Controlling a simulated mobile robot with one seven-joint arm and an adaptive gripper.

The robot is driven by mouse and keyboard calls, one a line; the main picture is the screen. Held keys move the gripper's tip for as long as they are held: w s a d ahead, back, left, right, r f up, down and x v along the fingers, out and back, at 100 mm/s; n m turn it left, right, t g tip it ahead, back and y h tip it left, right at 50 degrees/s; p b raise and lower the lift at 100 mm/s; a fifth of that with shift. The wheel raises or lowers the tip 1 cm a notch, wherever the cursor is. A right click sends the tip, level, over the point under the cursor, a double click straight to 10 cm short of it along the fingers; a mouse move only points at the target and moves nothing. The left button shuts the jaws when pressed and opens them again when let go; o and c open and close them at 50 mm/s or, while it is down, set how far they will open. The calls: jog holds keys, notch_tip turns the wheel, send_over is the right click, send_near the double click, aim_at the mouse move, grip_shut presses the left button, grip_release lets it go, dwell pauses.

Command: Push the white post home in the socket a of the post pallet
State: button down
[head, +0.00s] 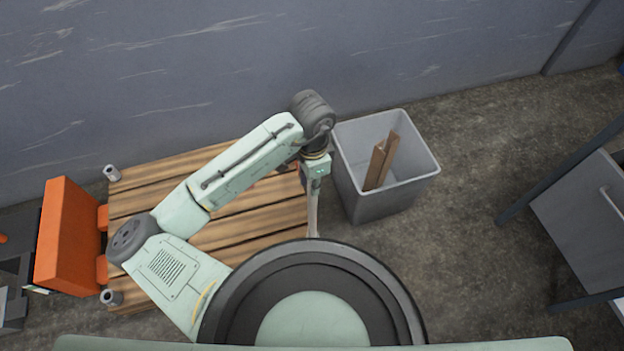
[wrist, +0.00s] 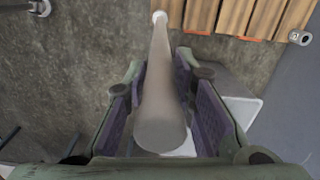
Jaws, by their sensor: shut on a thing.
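The white post (head: 313,212) hangs below my gripper (head: 314,172) at the pallet's right edge in the head view. In the wrist view the post (wrist: 160,95) lies between the two purple-padded fingers of my gripper (wrist: 160,72), which is shut on it. Its far end is beside the post pallet's edge, with a pale ring around or at the tip. I cannot tell whether that end is in a socket. The wooden post pallet (head: 253,222) has grey corner sockets at its left (head: 112,173) and lower left (head: 111,297). Another socket (wrist: 301,37) shows in the wrist view. No socket letters are legible.
A grey bin (head: 352,190) with brown boards inside stands close to the right of my gripper. An orange block-like object (head: 67,237) stands at the pallet's left end. The wall runs behind. A grey cabinet (head: 585,220) is at the far right, with open floor between.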

jog(key=shift+f, duration=0.25)
jog(key=c, duration=1.3)
grip_release()
notch_tip(320, 180, up, 12)
jog(key=shift+r, duration=0.1)
